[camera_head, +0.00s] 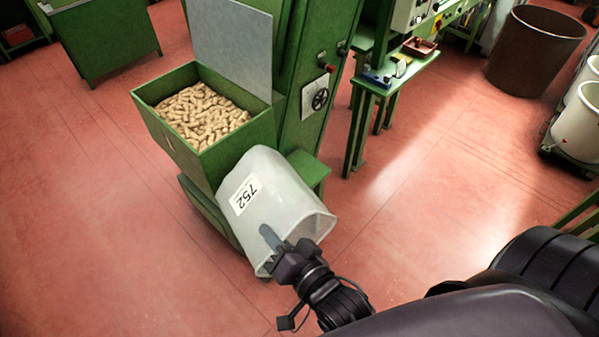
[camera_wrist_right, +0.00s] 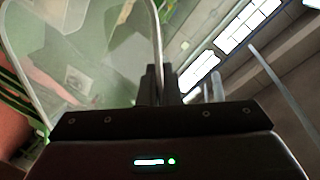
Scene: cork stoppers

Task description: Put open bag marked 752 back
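The bag marked 752 (camera_head: 285,205) is a translucent whitish bag with a white label. It is tilted in front of the green machine, its label end toward the hopper and its wider rim toward my right arm. My right gripper (camera_head: 273,245) is at the bag's near rim and looks shut on its wall. In the right wrist view the clear bag (camera_wrist_right: 90,60) fills the upper left, its edge running between the dark fingers (camera_wrist_right: 160,88). I see no stoppers in the bag. My left gripper is not in view.
A green hopper (camera_head: 142,108) full of cork stoppers (camera_head: 205,112) stands just behind the bag, its grey lid (camera_head: 232,45) raised. A green bench (camera_head: 385,88) is to the right. A brown bin (camera_head: 535,52) and white buckets (camera_head: 578,125) stand far right. The red floor at left is clear.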

